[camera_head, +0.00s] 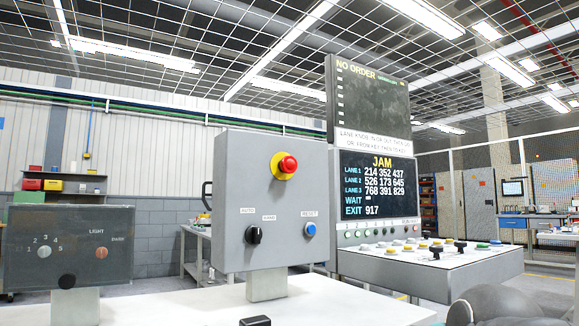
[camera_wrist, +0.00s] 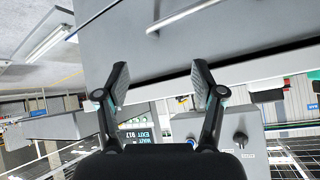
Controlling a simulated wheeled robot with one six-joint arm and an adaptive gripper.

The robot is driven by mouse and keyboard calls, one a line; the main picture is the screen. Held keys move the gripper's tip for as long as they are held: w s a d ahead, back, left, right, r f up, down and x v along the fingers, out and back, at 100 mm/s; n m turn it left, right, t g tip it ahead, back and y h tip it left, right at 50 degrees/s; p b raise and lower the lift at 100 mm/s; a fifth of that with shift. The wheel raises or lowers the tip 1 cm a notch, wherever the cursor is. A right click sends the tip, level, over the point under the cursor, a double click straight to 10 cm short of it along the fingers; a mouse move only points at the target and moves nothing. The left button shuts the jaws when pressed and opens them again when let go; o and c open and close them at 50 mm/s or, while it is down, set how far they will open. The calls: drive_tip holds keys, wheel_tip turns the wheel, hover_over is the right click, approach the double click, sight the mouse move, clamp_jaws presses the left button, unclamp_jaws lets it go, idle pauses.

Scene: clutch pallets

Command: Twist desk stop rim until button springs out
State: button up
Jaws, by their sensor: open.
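The desk stop is a red mushroom button (camera_head: 289,164) with a yellow rim (camera_head: 275,168) on the upper front of a grey control box (camera_head: 231,185), which stands on a post on the white desk. I cannot make out the stop in the wrist view. That view shows my gripper (camera_wrist: 160,78) with its two dark fingers spread apart and nothing between them. The fingertips are away from the box, which appears beyond them at the lower right. In the head view, a dark rounded part of my arm is at the bottom right corner, and the fingers do not show.
The box also carries a black selector knob (camera_head: 254,235) and a blue reset button (camera_head: 310,229). A dark panel (camera_head: 40,250) stands at the left. A screen (camera_head: 377,186) reading JAM and a sloped button console (camera_head: 430,270) stand at the right. The white desk (camera_head: 340,305) is mostly bare.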

drive_tip(key=w+a+r+n+t+y, duration=0.15)
drive_tip(key=w+r, duration=0.35)
drive_tip(key=r, duration=0.5)
drive_tip(key=w+a+r+n+t+y, duration=0.1)
drive_tip(key=w+a+r+t+y, duration=0.3)
drive_tip(key=r, duration=0.7)
drive_tip(key=n+y, duration=0.2)
approach(291, 163)
drive_tip(key=shift+h, duration=0.25)
drive_tip(key=p+x, duration=0.3)
drive_tip(key=x, duration=0.6)
drive_tip(key=shift+w+a, duration=0.3)
